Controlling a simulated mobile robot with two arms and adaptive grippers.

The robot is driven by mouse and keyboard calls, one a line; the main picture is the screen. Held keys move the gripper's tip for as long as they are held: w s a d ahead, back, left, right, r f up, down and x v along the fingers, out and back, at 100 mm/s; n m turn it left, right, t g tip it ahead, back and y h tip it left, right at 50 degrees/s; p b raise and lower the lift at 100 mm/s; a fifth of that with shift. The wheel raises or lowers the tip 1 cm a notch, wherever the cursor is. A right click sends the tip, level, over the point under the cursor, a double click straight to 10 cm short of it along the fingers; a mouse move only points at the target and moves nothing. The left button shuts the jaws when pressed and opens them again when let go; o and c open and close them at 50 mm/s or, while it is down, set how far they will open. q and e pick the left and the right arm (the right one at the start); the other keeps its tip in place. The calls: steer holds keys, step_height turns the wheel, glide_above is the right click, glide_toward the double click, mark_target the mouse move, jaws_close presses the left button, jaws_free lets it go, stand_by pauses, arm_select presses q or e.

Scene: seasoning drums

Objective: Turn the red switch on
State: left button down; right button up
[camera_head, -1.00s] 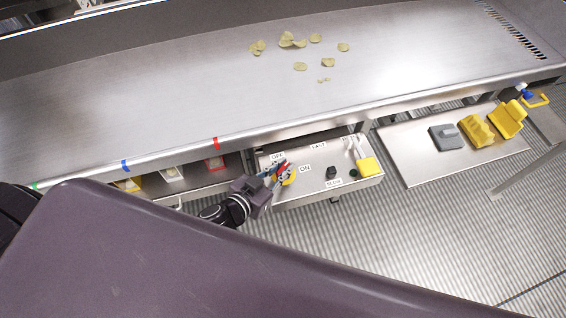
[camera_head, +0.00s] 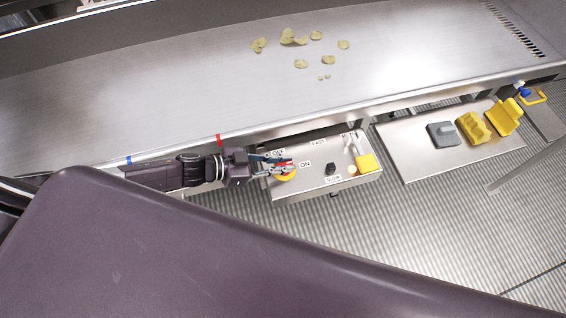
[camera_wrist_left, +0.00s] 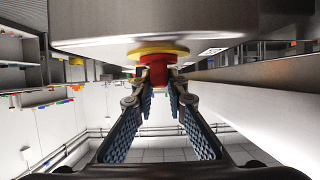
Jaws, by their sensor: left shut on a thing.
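The red switch (camera_wrist_left: 157,73) sits on a round yellow base in the left wrist view, on the face of a metal control box. In the head view the yellow base (camera_head: 287,177) shows near the box's left end, by the OFF and ON labels (camera_head: 305,164). The switch itself is largely hidden there by my fingers. My left gripper (camera_head: 284,164) reaches in from the left over the switch. In the left wrist view its two fingers (camera_wrist_left: 158,88) are shut on the red switch from both sides. My right gripper is not in view.
The control box (camera_head: 318,181) also carries a black knob (camera_head: 331,169), a pale round button (camera_head: 351,170) and a yellow block (camera_head: 367,162). A long metal table (camera_head: 180,110) with several chips runs above. A shelf (camera_head: 408,162) at right holds grey and yellow parts.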

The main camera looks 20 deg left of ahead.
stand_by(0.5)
arm_select(q)
steer(key=c, duration=1.9)
jaws_free()
steer(key=shift+w+d, duration=0.1)
steer(key=shift+d, duration=0.05)
steer(key=shift+c, duration=0.2)
steer(key=shift+s+a, duration=0.25)
steer(key=shift+a, duration=0.1)
steer(key=v, duration=1.1)
steer(key=shift+r, duration=0.2)
steer(key=shift+a, duration=0.15)
steer(key=shift+w, duration=0.1)
